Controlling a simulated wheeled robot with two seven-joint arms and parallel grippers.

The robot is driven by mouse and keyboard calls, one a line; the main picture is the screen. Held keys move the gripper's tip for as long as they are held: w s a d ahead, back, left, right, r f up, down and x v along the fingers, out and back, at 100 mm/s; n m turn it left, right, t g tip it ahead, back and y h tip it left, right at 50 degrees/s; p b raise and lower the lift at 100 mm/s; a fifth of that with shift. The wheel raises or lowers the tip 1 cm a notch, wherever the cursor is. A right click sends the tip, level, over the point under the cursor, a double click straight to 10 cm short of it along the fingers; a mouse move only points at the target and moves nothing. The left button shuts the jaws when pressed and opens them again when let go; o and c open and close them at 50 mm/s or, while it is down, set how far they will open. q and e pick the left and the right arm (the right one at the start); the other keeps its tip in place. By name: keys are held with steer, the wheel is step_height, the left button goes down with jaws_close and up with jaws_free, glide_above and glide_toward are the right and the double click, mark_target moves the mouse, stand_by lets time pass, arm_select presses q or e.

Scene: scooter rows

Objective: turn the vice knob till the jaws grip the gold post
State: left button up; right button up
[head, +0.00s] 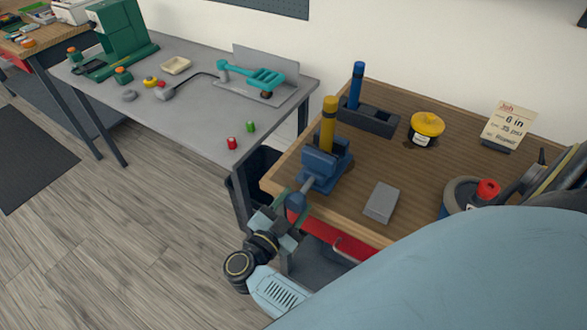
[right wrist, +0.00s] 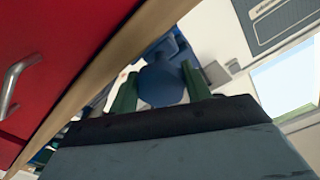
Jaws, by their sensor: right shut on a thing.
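The blue vice (head: 322,168) is at the front left corner of the wooden bench. The gold post (head: 328,124) stands upright at its jaws; I cannot tell whether the jaws touch it. The round dark blue vice knob (head: 296,202) sticks out past the bench's front edge. My right gripper (head: 292,209) is shut on the knob. In the right wrist view the knob (right wrist: 162,84) sits between the two green fingers (right wrist: 162,92), one on each side. My left gripper is in neither view.
On the wooden bench (head: 400,164) are a blue post in a dark holder (head: 368,118), a yellow-topped pot (head: 426,128), a grey block (head: 382,202) and a job card (head: 508,124). A red drawer (right wrist: 50,60) is below the bench edge, close to my right gripper. A grey table (head: 200,115) stands left.

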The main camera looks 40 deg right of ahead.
stand_by(0.4)
steer(key=o, duration=1)
steer(key=b+v, duration=0.1)
steer(key=v, duration=0.6)
steer(key=shift+s+a, duration=0.15)
steer(key=shift+a, duration=0.1)
